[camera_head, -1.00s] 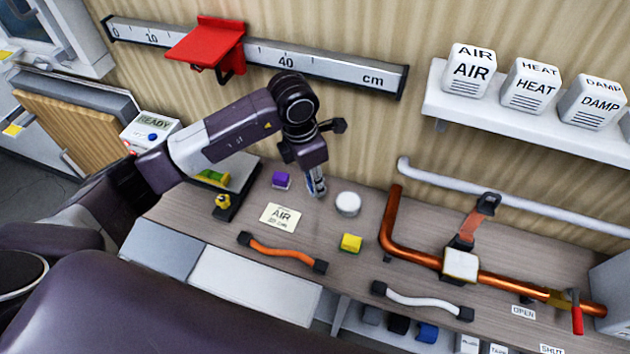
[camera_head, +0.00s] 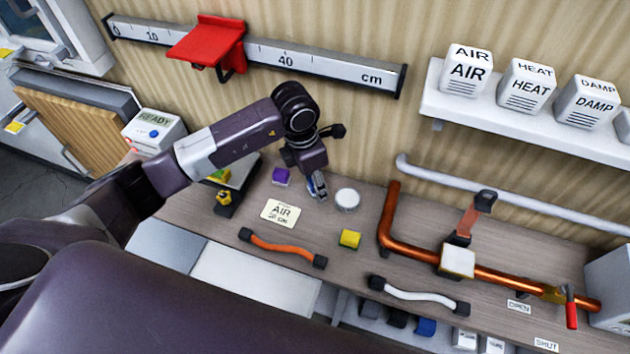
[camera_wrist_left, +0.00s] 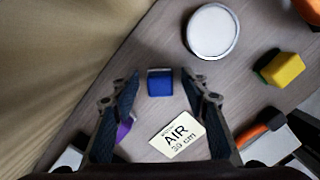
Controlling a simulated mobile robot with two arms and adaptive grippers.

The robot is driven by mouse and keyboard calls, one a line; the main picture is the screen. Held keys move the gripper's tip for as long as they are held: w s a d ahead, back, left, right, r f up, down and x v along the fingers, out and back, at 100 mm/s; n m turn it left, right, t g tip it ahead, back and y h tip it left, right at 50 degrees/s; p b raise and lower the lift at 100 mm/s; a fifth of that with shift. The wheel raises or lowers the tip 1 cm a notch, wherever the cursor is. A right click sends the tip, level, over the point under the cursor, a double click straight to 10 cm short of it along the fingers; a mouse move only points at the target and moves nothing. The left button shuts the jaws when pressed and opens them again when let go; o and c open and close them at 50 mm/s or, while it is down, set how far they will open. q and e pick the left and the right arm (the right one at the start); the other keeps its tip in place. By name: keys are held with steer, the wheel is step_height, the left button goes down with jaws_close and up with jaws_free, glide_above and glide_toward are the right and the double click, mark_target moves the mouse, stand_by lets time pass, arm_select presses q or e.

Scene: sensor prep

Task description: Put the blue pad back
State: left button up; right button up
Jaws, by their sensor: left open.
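A small blue pad (camera_wrist_left: 160,83) lies on the wooden bench in the left wrist view, between and beyond the two fingertips. My left gripper (camera_wrist_left: 163,92) is open, its fingers on either side of the pad in that picture; contact cannot be seen. In the head view my left gripper (camera_head: 318,189) points down at the bench between a purple block (camera_head: 281,176) and a white round disc (camera_head: 347,199). There the gripper mostly hides the blue pad. My right gripper does not show.
An AIR card (camera_head: 279,213), an orange-handled strip (camera_head: 283,249) and a yellow block (camera_head: 349,239) lie nearby. A copper pipe (camera_head: 387,225) stands to the right. Dark, grey and blue blocks (camera_head: 426,327) sit below the bench's front edge. A red bracket (camera_head: 207,42) hangs on the wall ruler.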

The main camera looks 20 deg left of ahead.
arm_select(q)
steer(key=shift+r, duration=0.1)
steer(key=shift+r, duration=0.2)
step_height(320, 180, up, 12)
steer(key=s+a+b, duration=0.1)
steer(key=b, duration=0.2)
steer(key=shift+a+f, duration=0.2)
steer(key=shift+s, duration=0.1)
